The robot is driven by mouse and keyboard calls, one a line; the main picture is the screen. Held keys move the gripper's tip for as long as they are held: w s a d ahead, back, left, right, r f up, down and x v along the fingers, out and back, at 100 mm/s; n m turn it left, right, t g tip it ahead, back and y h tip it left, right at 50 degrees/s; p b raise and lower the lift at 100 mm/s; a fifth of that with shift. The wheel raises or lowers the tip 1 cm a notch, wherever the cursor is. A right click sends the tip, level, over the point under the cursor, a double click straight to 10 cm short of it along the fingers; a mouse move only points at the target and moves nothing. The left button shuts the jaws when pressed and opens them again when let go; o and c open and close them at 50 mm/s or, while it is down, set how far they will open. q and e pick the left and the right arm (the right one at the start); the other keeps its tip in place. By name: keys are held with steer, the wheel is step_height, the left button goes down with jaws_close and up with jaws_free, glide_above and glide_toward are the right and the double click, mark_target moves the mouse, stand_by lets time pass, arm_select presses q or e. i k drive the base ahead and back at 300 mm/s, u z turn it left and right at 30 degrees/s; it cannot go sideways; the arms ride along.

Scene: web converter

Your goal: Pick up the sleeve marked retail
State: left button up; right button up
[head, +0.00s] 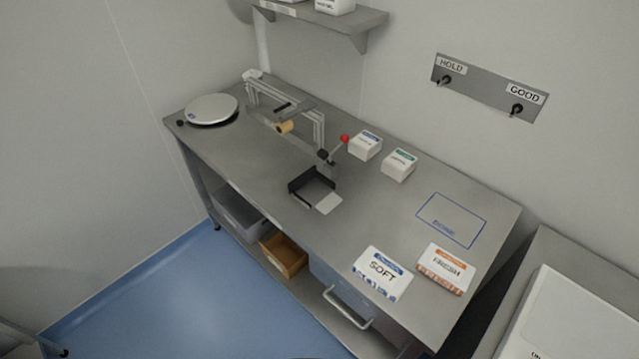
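No marking that I can read says retail. A flat white sleeve with blue print (382,273) lies at the front right of the steel bench and reads SOFT; the small word on its blue band is unreadable. Beside it on the right lies a white and orange sleeve or pack (446,268) with blurred lettering. Two small white packs stand farther back, one with a blue label (366,145) and one with a green label (399,165); their print is too small to read. Neither of my grippers is in view.
The bench (250,160) carries a round scale (211,109), a metal frame with a red-knobbed lever (345,138) and a black tray (312,187). A blue outlined rectangle (451,219) is empty. HOLD and GOOD hooks (490,88) hang on the wall. A drawer handle (346,308) juts forward.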

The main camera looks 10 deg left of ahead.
mark_target(399, 164)
steer(key=z, duration=0.2)
steer(key=k, duration=0.4)
steer(key=u, duration=1.3)
steer(key=i, duration=1.25)
steer(key=z, duration=0.45)
